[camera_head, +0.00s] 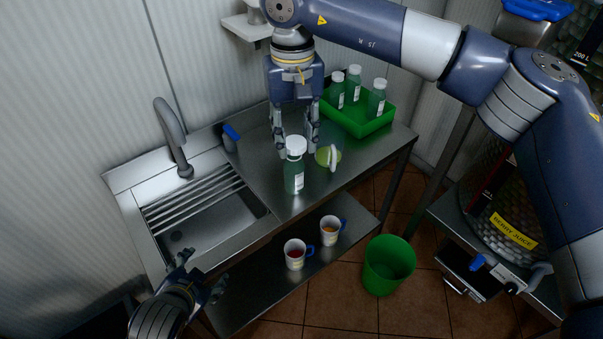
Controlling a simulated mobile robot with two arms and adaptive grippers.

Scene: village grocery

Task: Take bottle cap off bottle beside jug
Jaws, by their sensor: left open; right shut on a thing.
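A teal bottle (294,178) with a white label stands upright on the metal counter. Its white bottle cap (296,146) is at the top of the bottle. A jug (322,156) with yellow-green contents and a white handle stands just to the right of the bottle. My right gripper (297,148) comes down from above, with its fingers on either side of the cap, shut on it. My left gripper (197,283) is open and empty at the lower left, in front of the sink and well away from the bottle.
A green crate (364,129) with several capped bottles stands at the back right of the counter. A sink (213,222) with a tap (172,135) is at left. Two mugs (294,254) (331,230) stand on the lower shelf. A green bin (388,265) stands on the floor.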

